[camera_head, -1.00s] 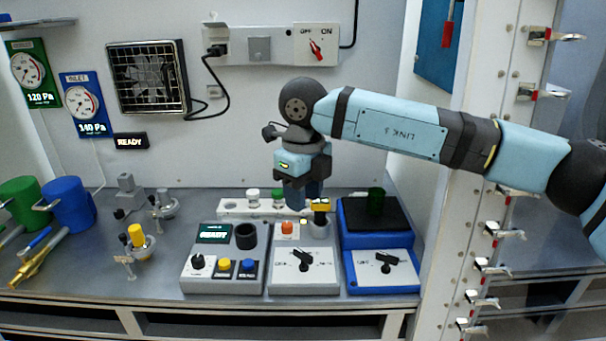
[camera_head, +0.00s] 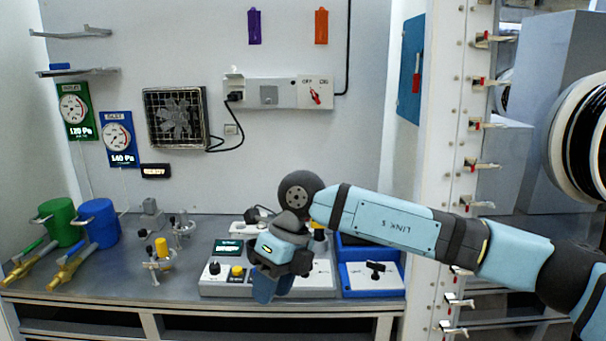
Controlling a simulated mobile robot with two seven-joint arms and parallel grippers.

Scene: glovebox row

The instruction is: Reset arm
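My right arm comes in from the right. Its gripper (camera_head: 266,290) points down in front of the grey control box (camera_head: 226,290) and hides much of it. I see the blue fingers but not clearly the gap between them, and nothing shows held. The grey box has a green-lit display (camera_head: 228,246), a dark knob (camera_head: 214,268) and a yellow button (camera_head: 237,271). To its right a blue-based device (camera_head: 372,292) carries a white panel with a black switch (camera_head: 375,268). My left gripper is not in view.
Green (camera_head: 57,222) and blue (camera_head: 98,222) cylinders stand at the left of the bench. Metal fittings, one yellow-topped (camera_head: 160,248), stand between them and the boxes. A fan (camera_head: 175,117) and a power strip with a red switch (camera_head: 315,96) are on the wall. A clamp-lined post (camera_head: 452,110) rises at right.

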